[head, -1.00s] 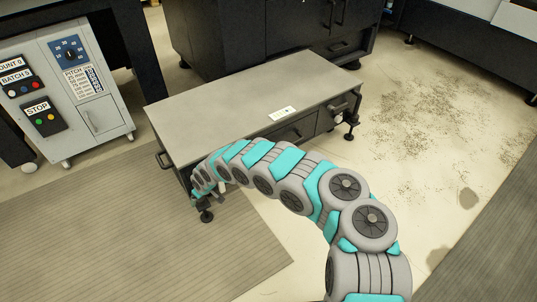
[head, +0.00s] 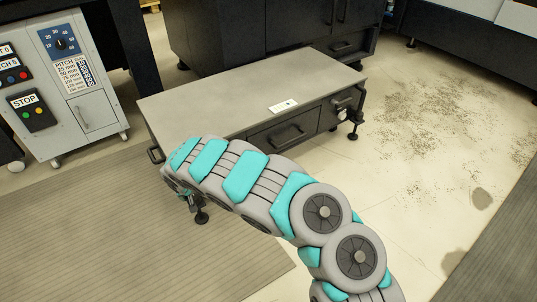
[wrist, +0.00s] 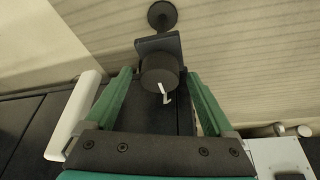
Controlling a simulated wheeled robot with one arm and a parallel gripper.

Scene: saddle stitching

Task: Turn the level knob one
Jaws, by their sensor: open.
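A round black knob (wrist: 158,72) with a white pointer mark sits on a dark bracket in the wrist view, above a round foot (wrist: 162,15). My gripper (wrist: 158,77) is open, its two green fingers on either side of the knob. The knob lies between the fingertips in the picture; I cannot tell whether they touch it or how deep it sits. In the head view my arm reaches to the front left leg of the low grey bench (head: 235,90).
The grey control cabinet (head: 72,100) with a dial and STOP panel stands at the left. Bench drawers with handles (head: 283,137) face my arm. A ribbed mat (head: 80,230) covers the floor at the left. Dark cabinets (head: 250,35) stand behind the bench. Right floor is open, with stains.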

